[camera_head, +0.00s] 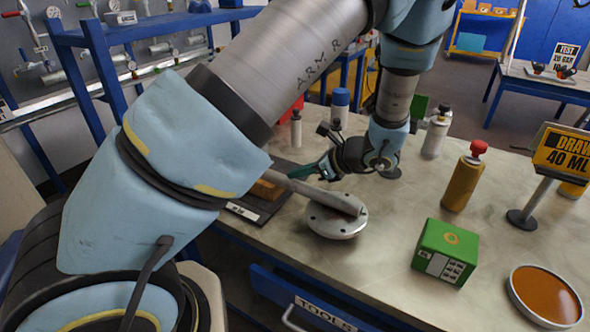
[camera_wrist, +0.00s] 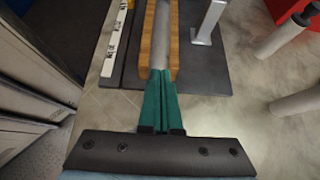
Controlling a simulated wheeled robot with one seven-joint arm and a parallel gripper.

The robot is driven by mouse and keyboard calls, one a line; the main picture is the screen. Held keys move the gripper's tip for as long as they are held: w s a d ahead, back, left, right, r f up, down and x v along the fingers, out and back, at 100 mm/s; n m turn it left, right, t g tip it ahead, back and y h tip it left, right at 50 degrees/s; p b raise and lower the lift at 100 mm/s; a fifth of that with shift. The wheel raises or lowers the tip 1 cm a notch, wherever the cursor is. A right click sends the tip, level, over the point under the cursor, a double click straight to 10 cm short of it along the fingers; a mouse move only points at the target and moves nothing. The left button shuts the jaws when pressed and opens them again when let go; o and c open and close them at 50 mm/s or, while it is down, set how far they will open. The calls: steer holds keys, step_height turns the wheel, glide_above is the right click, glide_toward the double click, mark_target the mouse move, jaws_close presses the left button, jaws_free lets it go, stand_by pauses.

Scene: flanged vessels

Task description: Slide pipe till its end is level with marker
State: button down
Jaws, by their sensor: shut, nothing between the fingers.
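The grey pipe (camera_wrist: 165,30) lies in a wooden channel (camera_wrist: 147,48) on a dark board (camera_wrist: 215,75) in the wrist view. My gripper (camera_wrist: 161,73) is shut, its green fingers together at the pipe's near end; whether they touch it I cannot tell. The fingers also show in the head view (camera_head: 300,172), pointing left. A white labelled strip (camera_wrist: 116,35) runs along the board's left side in the wrist view. A grey upright post (camera_wrist: 209,20) stands to the right of the channel; I cannot tell if it is the marker. My arm hides much of the board in the head view.
A round flange (camera_head: 330,228) with a grey bar over it stands in front of the fingers. A green box (camera_head: 446,252), orange dish (camera_head: 545,296), yellow bottle (camera_head: 462,185) and "DRAW 40 ML" sign (camera_head: 563,150) stand to the right. The bench between is clear.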

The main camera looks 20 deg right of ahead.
mark_target(323, 191)
steer(key=shift+r, duration=0.15)
steer(key=s+d+b, duration=0.1)
steer(key=s+d, duration=0.2)
steer(key=s+d+b, duration=0.2)
steer(key=s+d, duration=0.2)
steer(key=shift+s+d, duration=0.1)
steer(key=shift+s, duration=0.15)
steer(key=shift+s+d, duration=0.4)
steer(key=shift+s, duration=0.1)
